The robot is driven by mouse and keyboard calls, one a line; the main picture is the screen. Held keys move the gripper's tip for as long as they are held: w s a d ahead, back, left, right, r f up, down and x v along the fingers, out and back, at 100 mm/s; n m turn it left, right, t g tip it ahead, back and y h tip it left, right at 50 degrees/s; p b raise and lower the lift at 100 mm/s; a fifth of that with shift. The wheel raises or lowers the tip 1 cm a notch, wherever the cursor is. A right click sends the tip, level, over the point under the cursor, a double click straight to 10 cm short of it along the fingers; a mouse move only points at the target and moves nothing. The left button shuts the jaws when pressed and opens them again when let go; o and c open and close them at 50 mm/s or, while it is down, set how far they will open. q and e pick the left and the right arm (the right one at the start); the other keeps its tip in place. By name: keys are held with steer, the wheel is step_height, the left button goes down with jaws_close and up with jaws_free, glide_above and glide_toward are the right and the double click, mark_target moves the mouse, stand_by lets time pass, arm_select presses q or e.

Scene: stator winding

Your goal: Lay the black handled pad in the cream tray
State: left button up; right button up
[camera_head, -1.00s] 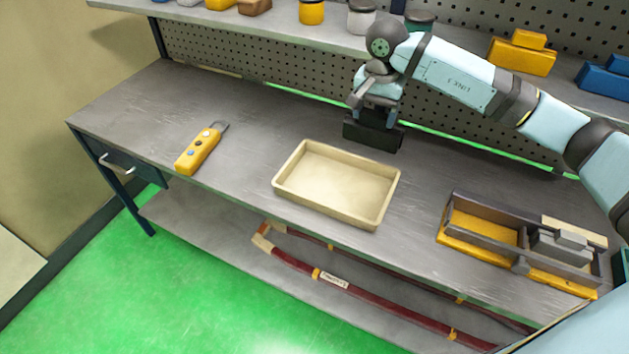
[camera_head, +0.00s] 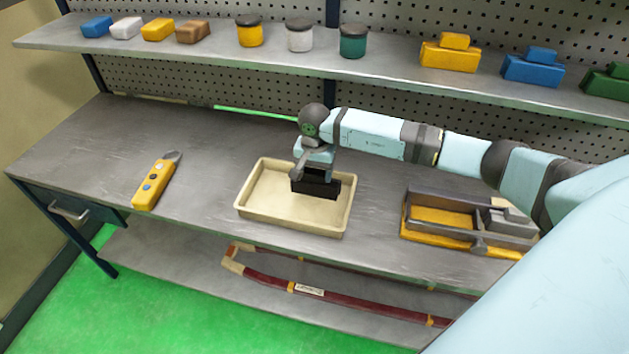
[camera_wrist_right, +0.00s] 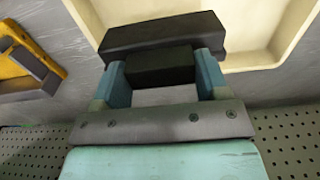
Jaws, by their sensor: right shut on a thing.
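The cream tray (camera_head: 262,216) lies on the grey workbench near its front edge, left of the middle of the head view. My right gripper (camera_head: 315,172) is over the right part of the tray, shut on the handle of the black handled pad (camera_head: 322,190). The pad hangs below the jaws, over the tray's inside; I cannot tell if it touches the floor of the tray. In the right wrist view the pad (camera_wrist_right: 160,33) spans across the fingers (camera_wrist_right: 165,80), with the tray (camera_wrist_right: 262,40) beyond it. My left gripper is not in view.
A yellow handheld device (camera_head: 155,184) lies left of the tray. A yellow and grey fixture (camera_head: 440,216) stands to the right. A shelf (camera_head: 200,50) with jars and coloured blocks runs along the pegboard behind. The bench left of the tray is mostly clear.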

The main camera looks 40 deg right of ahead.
mark_target(315, 184)
step_height(315, 184, down, 4)
steer(key=shift+f+p, duration=0.15)
steer(key=shift+p, duration=0.25)
steer(key=shift+f, duration=0.3)
steer(key=shift+f, duration=0.1)
steer(key=shift+f, duration=0.15)
steer(key=o, duration=1.5)
steer(key=shift+o, duration=0.2)
